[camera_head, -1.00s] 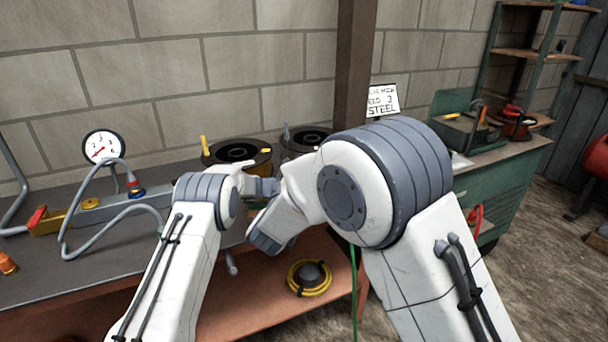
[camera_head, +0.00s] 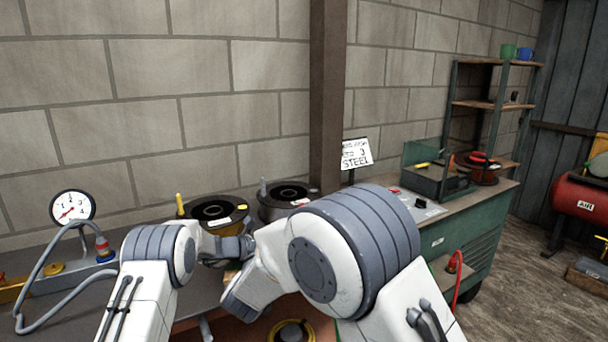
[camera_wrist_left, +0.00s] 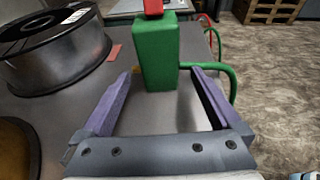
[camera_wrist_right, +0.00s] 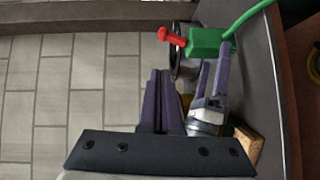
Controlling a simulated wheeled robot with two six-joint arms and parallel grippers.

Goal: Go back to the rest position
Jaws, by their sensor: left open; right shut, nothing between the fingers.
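My left gripper (camera_wrist_left: 162,73) is open in the left wrist view. A green block with a red top (camera_wrist_left: 157,50) stands just beyond and between its fingers; I cannot tell whether they touch. My right gripper (camera_wrist_right: 159,75) is shut and empty in the right wrist view. The green block with its red handle (camera_wrist_right: 203,42) shows beyond it, and fingers of my left gripper (camera_wrist_right: 212,88) are close on its right. In the head view both arms reach over the bench, and my right arm hides much of the gripper area.
Two spools (camera_head: 214,210) (camera_head: 287,198) stand at the bench's back. A gauge (camera_head: 72,206) with a bent hose is at left. A green cabinet (camera_head: 470,235) and shelf (camera_head: 497,105) stand right. A red air tank (camera_head: 580,203) is far right, with open floor before it.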

